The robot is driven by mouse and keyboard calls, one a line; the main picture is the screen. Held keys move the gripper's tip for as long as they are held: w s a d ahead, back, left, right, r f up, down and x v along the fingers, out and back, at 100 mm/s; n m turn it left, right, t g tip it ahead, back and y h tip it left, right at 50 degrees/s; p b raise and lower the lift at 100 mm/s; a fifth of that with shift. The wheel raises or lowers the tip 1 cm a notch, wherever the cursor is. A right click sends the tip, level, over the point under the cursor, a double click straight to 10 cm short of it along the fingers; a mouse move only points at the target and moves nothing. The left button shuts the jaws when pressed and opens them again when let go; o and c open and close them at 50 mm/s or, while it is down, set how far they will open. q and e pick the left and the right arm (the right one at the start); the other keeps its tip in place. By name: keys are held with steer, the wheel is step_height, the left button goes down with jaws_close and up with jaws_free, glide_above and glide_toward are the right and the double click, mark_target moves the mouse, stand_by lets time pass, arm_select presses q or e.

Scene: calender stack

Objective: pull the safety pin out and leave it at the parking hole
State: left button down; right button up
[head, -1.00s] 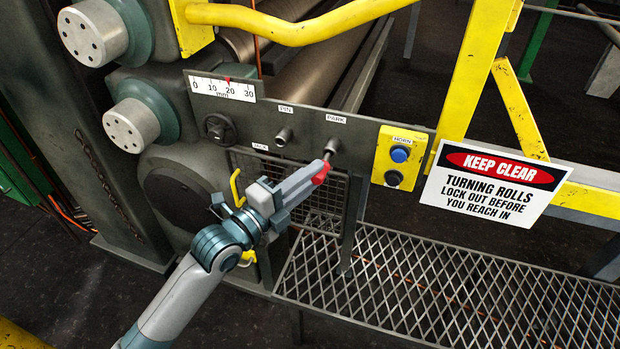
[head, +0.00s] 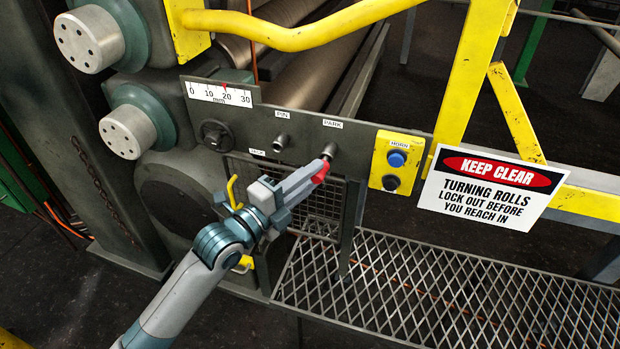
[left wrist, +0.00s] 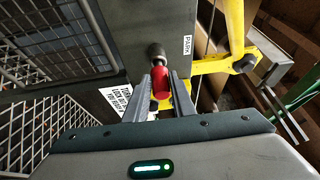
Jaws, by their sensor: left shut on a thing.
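My left gripper (head: 318,172) is shut on the red handle (left wrist: 161,82) of the safety pin, also seen in the head view (head: 320,173). The handle is right in front of the socket marked PARK (head: 329,151), on the grey side plate. In the left wrist view the handle sits between the two fingers, in line with the dark socket (left wrist: 155,52). How deep the pin's shank is in the socket cannot be told. The socket marked PIN (head: 281,142), to the left, shows no pin in it. My right gripper is not in view.
A yellow horn box (head: 396,162) with blue and black buttons is right of the PARK socket, beside a KEEP CLEAR sign (head: 490,195). A yellow rail (head: 300,35) runs above. A wire mesh guard (head: 318,210) and a grated step (head: 400,285) lie below.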

arm_select(q)
steer(key=shift+w+d+b, duration=0.15)
steer(key=shift+w+b, duration=0.15)
steer(key=shift+w, duration=0.45)
steer(key=shift+w+r+b, duration=0.1)
steer(key=shift+w+b, duration=0.3)
steer(key=shift+w, duration=0.1)
stand_by(0.3)
steer(key=shift+r, duration=0.1)
